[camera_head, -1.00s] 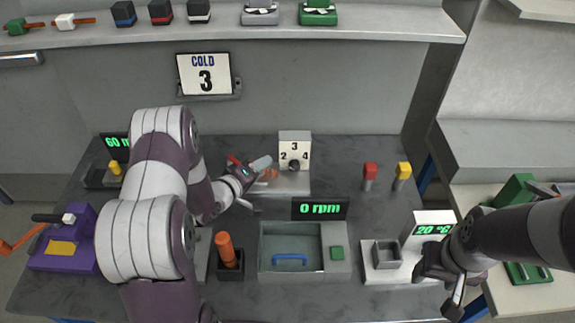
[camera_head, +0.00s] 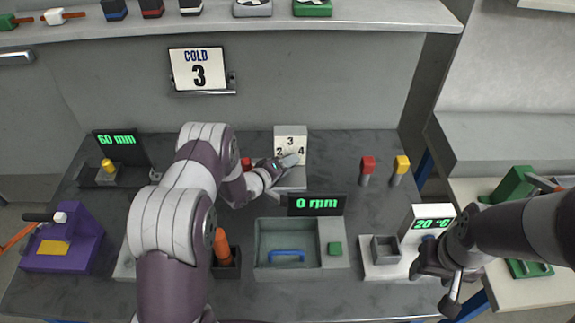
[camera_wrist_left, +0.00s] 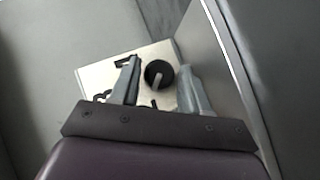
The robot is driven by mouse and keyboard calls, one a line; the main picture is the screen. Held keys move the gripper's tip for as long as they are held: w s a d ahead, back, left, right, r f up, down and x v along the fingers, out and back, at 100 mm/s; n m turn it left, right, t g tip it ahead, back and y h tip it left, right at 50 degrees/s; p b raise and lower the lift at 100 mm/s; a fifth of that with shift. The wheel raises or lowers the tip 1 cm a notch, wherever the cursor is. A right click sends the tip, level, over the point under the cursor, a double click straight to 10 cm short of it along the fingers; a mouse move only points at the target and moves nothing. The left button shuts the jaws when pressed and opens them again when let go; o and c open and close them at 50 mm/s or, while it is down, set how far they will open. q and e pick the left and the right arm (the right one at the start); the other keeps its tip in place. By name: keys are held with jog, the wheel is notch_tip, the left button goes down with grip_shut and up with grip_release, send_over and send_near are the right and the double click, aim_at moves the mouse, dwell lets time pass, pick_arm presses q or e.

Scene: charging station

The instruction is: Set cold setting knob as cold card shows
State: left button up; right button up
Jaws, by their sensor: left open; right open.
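The cold card (camera_head: 198,69) on the back wall reads "COLD 3". The cold setting unit (camera_head: 291,139) is a pale box with the numbers 2, 3 and 4 on its face, standing at the back of the table. Its black knob (camera_wrist_left: 158,74) with a light pointer shows in the left wrist view, between the open fingers of my left gripper (camera_wrist_left: 157,82); I cannot tell whether they touch it. In the head view my left gripper (camera_head: 287,161) covers the knob. My right gripper (camera_head: 438,285) is open and empty at the right, near the 20 °C unit (camera_head: 431,217).
A purple machine (camera_head: 65,238) is at the left.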

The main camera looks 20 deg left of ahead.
pick_arm(q)
jog(key=shift+w, duration=0.1)
jog(key=c, duration=0.8)
jog(key=shift+o, duration=0.2)
jog(key=shift+d, duration=0.1)
